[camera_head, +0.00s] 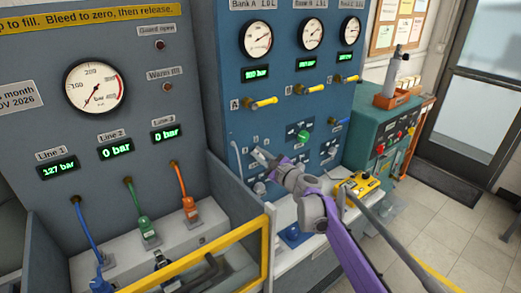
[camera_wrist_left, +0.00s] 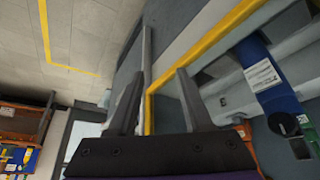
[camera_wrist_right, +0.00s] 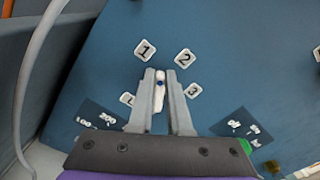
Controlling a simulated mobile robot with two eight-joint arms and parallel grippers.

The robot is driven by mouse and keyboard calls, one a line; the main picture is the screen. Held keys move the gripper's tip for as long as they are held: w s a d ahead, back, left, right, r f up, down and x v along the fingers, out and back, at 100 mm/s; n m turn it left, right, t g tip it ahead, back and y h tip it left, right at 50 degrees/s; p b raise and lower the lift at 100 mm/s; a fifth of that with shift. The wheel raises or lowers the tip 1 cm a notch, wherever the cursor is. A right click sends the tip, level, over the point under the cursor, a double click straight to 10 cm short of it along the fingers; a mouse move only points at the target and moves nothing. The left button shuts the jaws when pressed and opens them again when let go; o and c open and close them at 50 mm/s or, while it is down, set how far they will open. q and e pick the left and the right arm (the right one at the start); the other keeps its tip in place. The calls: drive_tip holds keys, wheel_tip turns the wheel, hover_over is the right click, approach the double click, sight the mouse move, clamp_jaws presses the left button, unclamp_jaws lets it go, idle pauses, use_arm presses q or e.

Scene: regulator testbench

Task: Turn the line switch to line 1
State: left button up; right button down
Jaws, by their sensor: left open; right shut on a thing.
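In the right wrist view, the handle's visible end points up, between plates 1 and 2. My right gripper (camera_wrist_right: 160,98) is shut on the handle, one finger on each side. In the head view, my right gripper (camera_head: 262,157) reaches the panel's lower left. My left gripper (camera_wrist_left: 153,100) is open and empty in its wrist view.
A grey testbench with a yellow-edged guard (camera_head: 225,243) stands at left, with blue, green and orange hoses (camera_head: 182,182). A yellow control box (camera_head: 357,185) sits beside my right arm. A green knob (camera_head: 303,137) is close right of the switch. Open floor lies at right.

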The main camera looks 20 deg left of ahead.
use_arm(q)
drive_tip(key=r+p, duration=0.1)
drive_tip(key=w+r+p, duration=0.1)
drive_tip(key=r, duration=0.1)
drive_tip(key=shift+r, duration=0.1)
use_arm(e)
drive_tip(key=n, duration=0.4)
drive_tip(key=shift+s+a+f+n, duration=0.15)
drive_tip(key=shift+s+f+n, duration=0.05)
drive_tip(key=shift+f+n, duration=0.1)
use_arm(q)
drive_tip(key=shift+w+r, duration=0.1)
use_arm(e)
drive_tip(key=c, duration=0.9)
unclamp_jaws()
drive_tip(key=shift+o, duration=0.2)
use_arm(q)
drive_tip(key=shift+s+f+b, duration=0.25)
drive_tip(key=shift+f+b, duration=0.2)
drive_tip(key=shift+f, duration=0.2)
drive_tip(key=shift+s+f+b, duration=0.25)
drive_tip(key=shift+f+b, duration=0.15)
drive_tip(key=shift+f, duration=0.2)
use_arm(e)
drive_tip(key=v, duration=1)
drive_tip(key=shift+s+d, duration=0.3)
